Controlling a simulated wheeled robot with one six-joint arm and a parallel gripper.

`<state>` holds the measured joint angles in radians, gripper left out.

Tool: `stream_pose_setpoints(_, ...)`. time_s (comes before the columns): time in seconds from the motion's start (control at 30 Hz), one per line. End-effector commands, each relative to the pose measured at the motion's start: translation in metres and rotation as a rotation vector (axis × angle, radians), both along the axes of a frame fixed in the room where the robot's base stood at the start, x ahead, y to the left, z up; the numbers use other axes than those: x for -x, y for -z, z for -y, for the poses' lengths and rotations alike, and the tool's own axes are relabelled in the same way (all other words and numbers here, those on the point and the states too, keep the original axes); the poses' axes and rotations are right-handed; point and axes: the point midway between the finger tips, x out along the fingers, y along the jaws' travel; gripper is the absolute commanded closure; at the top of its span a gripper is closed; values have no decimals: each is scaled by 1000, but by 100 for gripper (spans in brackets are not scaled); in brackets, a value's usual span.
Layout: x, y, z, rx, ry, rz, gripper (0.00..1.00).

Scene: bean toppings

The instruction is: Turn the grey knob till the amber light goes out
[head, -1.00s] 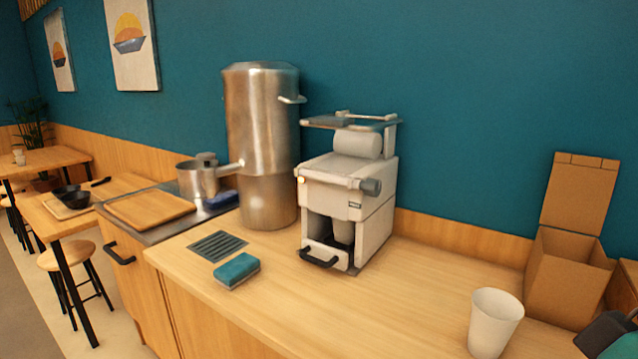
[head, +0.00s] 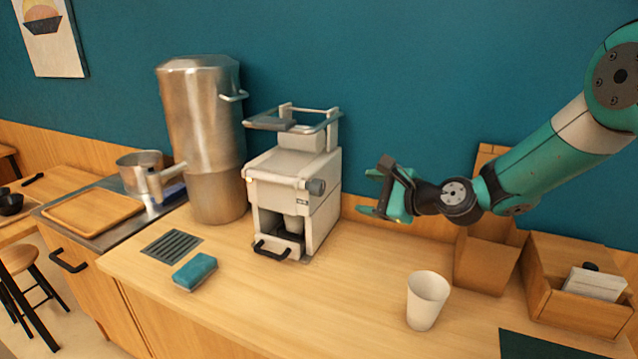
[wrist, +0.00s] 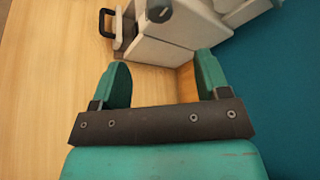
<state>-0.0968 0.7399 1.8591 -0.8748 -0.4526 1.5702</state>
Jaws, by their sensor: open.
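The grey knob (head: 316,187) sticks out of the upper front of a white machine (head: 272,194), at its right side. The knob also shows at the top edge of the wrist view (wrist: 158,10). A small light (head: 249,180) is at the left of the same front; it looks pale yellowish, and I cannot tell for sure whether it is lit. My gripper (head: 372,192) is open and empty, to the right of the machine and apart from the knob. In the wrist view its two green fingers (wrist: 162,65) are spread, with the machine beyond them.
A tall steel urn (head: 205,140) stands left of the machine. A blue sponge (head: 195,271) lies in front of it to the left. The counter before the machine is clear.

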Motion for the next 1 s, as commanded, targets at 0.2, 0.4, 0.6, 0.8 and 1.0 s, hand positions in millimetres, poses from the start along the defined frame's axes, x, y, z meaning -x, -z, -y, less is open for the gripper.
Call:
stream_pose_setpoints(0.2,-28,10,-38,3,-4,0,31)
stream_pose_setpoints(0.4,-55,23,-73,3,-6,1,31)
stream_pose_setpoints(0.6,-77,33,-99,4,-4,2,31)
stream_pose_setpoints(0.8,-88,39,-112,4,-3,1,31)
stream_pose_setpoints(1.0,-91,42,-115,4,-2,2,31)
